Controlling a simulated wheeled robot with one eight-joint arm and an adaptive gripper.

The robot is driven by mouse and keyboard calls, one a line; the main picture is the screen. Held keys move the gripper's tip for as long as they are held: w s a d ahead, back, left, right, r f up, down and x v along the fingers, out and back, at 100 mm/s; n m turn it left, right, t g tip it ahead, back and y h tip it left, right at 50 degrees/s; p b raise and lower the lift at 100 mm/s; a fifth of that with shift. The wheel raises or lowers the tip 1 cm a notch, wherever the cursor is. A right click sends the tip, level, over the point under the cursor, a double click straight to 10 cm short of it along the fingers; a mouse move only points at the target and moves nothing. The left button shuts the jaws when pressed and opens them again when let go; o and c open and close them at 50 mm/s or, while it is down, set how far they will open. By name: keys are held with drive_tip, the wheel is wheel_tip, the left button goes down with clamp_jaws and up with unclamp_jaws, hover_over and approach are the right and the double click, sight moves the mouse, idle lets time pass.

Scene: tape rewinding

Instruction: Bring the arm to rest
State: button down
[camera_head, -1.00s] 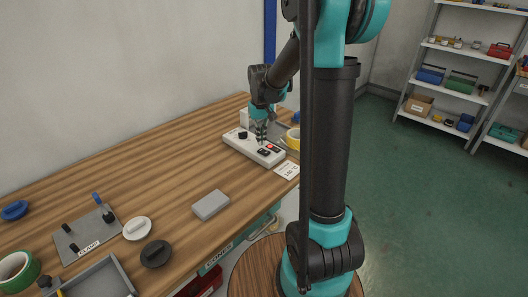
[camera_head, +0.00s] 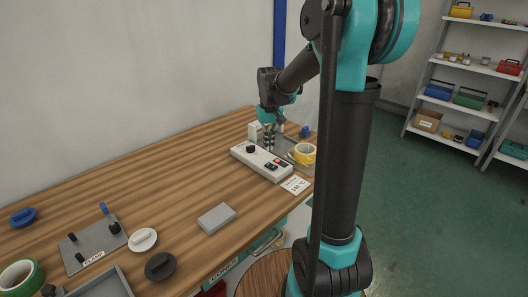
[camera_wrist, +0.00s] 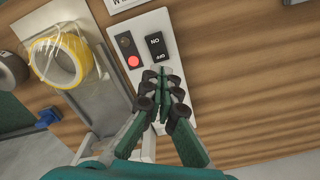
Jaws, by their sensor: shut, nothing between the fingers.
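My gripper (camera_wrist: 163,75) is shut and empty. My arm reaches out over the bench from the right.
A grey fixture with a yellow tape roll (camera_head: 303,153) stands just past the box. Shelves (camera_head: 465,70) stand at the right.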

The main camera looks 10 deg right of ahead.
drive_tip(key=s+d+f+t, duration=0.1)
drive_tip(key=s+f, duration=0.2)
drive_tip(key=s, duration=0.4)
drive_tip(key=s+d+f+t, duration=0.1)
drive_tip(key=s+f, duration=0.2)
drive_tip(key=s, duration=0.4)
drive_tip(key=s+d+f+m+t, duration=0.1)
drive_tip(key=s+d+f+t, duration=0.1)
drive_tip(key=s, duration=0.6)
drive_tip(key=shift+f, duration=0.6)
